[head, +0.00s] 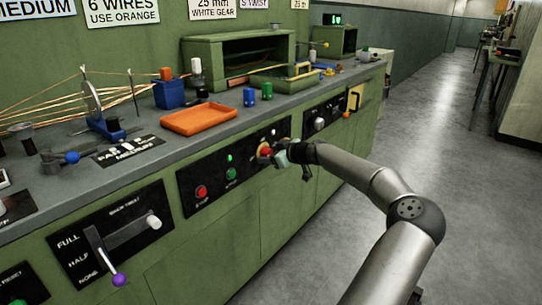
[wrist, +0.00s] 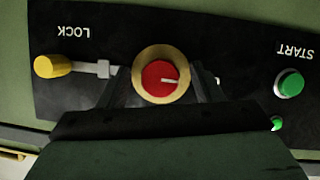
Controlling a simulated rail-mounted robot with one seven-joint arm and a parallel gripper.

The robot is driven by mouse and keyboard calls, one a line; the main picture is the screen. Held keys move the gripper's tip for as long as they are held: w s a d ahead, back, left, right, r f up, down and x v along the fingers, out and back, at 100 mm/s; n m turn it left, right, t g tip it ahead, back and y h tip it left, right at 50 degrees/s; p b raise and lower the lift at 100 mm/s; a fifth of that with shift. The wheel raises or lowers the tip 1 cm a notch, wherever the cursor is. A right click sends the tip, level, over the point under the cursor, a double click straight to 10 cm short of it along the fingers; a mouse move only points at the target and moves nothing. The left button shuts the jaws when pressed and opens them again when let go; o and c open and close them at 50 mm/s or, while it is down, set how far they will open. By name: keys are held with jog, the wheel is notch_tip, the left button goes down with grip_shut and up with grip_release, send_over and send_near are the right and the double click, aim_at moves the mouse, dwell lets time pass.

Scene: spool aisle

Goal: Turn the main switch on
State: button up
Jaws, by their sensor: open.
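The main switch is a red round knob with a yellow ring (head: 265,151) on a black panel on the green bench front. In the wrist view the red knob (wrist: 158,83) is near the middle, with a white pointer line aimed to the right of the picture. My gripper (head: 281,155) is right at the switch in the head view. In the wrist view my open gripper (wrist: 160,92) has one dark finger on each side of the knob's lower part. I cannot tell whether the fingers touch it. The far finger and part of the knob are hidden in the head view.
A yellow LOCK handle (wrist: 53,66) sits left of the knob in the wrist view. A green START button (wrist: 289,84) and a lit green lamp (wrist: 277,124) sit right. A red button (head: 201,192) is on the same panel. The aisle floor (head: 430,150) is clear.

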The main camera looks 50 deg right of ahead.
jog(key=c, duration=1)
jog(key=m+y+p, duration=0.2)
jog(key=shift+d+r+m+p, duration=0.1)
jog(key=shift+r+m+p, duration=0.05)
jog(key=shift+m+p, duration=0.2)
jog(key=m+y+p, duration=0.2)
jog(key=m+p, duration=0.1)
jog(key=shift+m, duration=0.25)
jog(key=m+t+y+p, duration=0.1)
jog(key=m+y, duration=0.1)
jog(key=m, duration=0.1)
jog(key=shift+d+p, duration=0.1)
jog(key=shift+p, duration=0.25)
jog(key=shift+f+m+t+y+p, duration=0.15)
jog(key=shift+m+t+y+p, duration=0.2)
jog(key=shift+m, duration=0.55)
jog(key=shift+f+m+t+y+p, duration=0.15)
jog(key=shift+m+t+y, duration=0.25)
jog(key=shift+m, duration=0.5)
